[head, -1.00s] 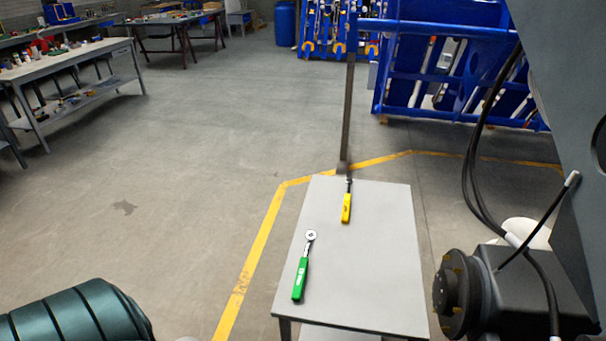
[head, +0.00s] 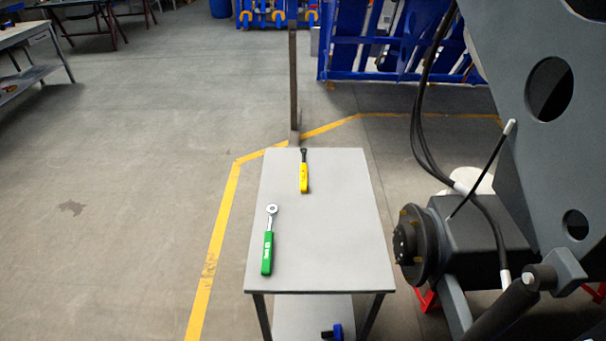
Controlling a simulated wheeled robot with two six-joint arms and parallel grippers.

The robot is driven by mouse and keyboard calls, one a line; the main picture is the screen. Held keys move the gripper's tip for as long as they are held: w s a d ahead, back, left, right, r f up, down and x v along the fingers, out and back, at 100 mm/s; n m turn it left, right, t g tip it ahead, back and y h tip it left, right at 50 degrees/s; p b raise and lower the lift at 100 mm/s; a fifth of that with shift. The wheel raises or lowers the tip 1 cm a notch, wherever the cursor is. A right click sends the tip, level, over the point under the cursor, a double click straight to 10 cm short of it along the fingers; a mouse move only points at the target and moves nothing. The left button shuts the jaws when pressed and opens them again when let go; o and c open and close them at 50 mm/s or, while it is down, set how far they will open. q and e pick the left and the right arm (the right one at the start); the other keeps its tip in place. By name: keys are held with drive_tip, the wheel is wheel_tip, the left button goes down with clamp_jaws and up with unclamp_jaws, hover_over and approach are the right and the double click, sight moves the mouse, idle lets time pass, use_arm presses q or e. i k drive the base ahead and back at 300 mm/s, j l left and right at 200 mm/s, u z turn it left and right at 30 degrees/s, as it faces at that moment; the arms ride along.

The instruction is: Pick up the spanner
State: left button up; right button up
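Two hand tools lie apart on a small grey table (head: 330,235) in the head view. One has a green handle and a round silver ratchet-like head, and looks like the spanner (head: 268,245); it lies near the table's left edge with its head pointing away from me. The other is a yellow-handled tool (head: 304,175) with a dark tip, near the table's far edge. The pictures do not settle which one the task means. Neither of my grippers is in view.
Grey machinery with a dark hub (head: 415,245) and hanging black hoses stands close to the table's right side. A blue object (head: 335,332) is on the lower shelf. A dark post (head: 294,80) rises beyond the table. The floor to the left is clear.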

sight(303, 165)
drive_tip(key=i+j+z, duration=0.1)
drive_tip(key=j, duration=0.25)
drive_tip(key=i+j, duration=0.2)
drive_tip(key=j, duration=0.2)
drive_tip(key=i+j+z, duration=0.15)
drive_tip(key=j, duration=0.2)
drive_tip(key=i+j+z, duration=0.1)
drive_tip(key=j, duration=0.3)
drive_tip(key=i+j+z, duration=0.1)
drive_tip(key=j, duration=0.3)
drive_tip(key=i+j, duration=0.1)
drive_tip(key=j, duration=0.3)
drive_tip(key=z, duration=0.05)
